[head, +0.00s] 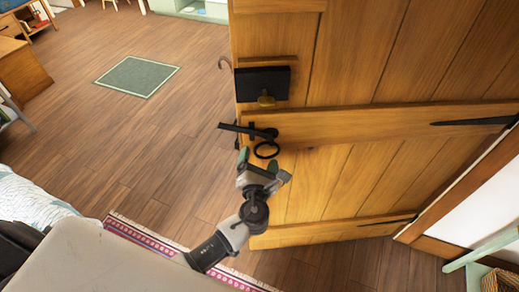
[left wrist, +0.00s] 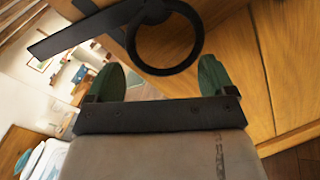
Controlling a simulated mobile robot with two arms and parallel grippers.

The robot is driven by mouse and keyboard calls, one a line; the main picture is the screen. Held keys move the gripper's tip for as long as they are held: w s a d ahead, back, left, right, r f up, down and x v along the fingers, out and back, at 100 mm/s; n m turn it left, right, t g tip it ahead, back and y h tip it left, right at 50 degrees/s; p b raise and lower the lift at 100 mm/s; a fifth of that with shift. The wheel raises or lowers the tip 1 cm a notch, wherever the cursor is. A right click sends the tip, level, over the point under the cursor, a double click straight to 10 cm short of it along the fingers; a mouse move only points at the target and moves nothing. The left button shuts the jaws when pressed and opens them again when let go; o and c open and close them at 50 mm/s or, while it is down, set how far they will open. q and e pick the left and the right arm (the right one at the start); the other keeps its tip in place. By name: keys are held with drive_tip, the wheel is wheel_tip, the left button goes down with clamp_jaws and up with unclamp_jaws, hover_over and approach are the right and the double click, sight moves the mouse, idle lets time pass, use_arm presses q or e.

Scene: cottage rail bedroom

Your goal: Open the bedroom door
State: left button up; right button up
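The wooden bedroom door (head: 335,180) fills the right half of the head view. It stands open at an angle, its free edge at the left and its hinge straps at the right. It carries a black lock box (head: 262,82), a black latch bar (head: 235,128) and a black ring handle (head: 267,150). My left gripper (head: 258,165) is just below the ring, near the door's free edge. In the left wrist view its green fingers (left wrist: 160,78) are spread, with the ring (left wrist: 140,50) ahead of and partly between them. Contact cannot be told. My right gripper is out of view.
Wooden floor (head: 160,150) lies clear left of the door, with a green mat (head: 137,76) on it. A red patterned rug (head: 130,232) lies below my left arm. A bed (head: 30,200) is at the left, and a pale green stand (head: 485,250) at the lower right.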

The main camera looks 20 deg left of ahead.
use_arm(q)
drive_tip(key=b+v, duration=0.1)
drive_tip(key=v, duration=0.4)
drive_tip(key=shift+s+d+r, duration=0.1)
drive_tip(key=shift+s+d, duration=0.2)
drive_tip(key=shift+s, duration=0.05)
drive_tip(key=shift+s+r, duration=0.1)
drive_tip(key=s+p, duration=0.2)
drive_tip(key=s, duration=1)
drive_tip(key=shift+s+a, duration=0.15)
drive_tip(key=shift+a, duration=0.1)
idle(0.3)
drive_tip(key=shift+p, duration=0.3)
